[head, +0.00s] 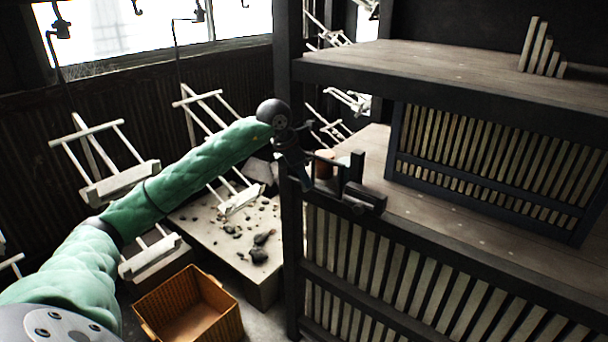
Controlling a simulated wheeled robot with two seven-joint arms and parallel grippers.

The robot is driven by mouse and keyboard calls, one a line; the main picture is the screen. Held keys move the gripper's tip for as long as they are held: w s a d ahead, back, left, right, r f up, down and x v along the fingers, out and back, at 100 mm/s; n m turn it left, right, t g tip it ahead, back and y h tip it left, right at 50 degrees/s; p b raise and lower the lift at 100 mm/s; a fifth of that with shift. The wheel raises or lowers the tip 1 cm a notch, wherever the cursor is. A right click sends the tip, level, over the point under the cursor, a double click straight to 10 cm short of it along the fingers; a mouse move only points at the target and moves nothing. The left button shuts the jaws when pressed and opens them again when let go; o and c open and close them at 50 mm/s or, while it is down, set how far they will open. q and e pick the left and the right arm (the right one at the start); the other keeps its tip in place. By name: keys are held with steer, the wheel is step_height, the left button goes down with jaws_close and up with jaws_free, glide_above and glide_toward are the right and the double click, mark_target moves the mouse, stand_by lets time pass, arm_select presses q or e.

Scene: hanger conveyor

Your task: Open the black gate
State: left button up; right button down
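My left arm reaches from the lower left to the dark post at the corner of the wooden shelf unit. My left gripper (296,168) is small and dark there, pointing down against the post, so its finger gap does not show clearly. Just right of it, a small black piece with uprights (358,193) sits at the left edge of the middle shelf; it may be the black gate. A brown cylinder (324,164) stands just behind it. I cannot tell whether the gripper touches the black piece. My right gripper is not in view.
A dark-framed slatted panel (489,163) stands on the middle shelf (440,213). White hangers (120,182) hang at left. An orange crate (190,306) is on the floor beside a pale platform (205,228) with dark stones. The middle shelf is clear in front of the panel.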

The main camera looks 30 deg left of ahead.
arm_select(q)
steer(key=shift+f, duration=0.25)
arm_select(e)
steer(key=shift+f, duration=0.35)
arm_select(q)
jaws_close()
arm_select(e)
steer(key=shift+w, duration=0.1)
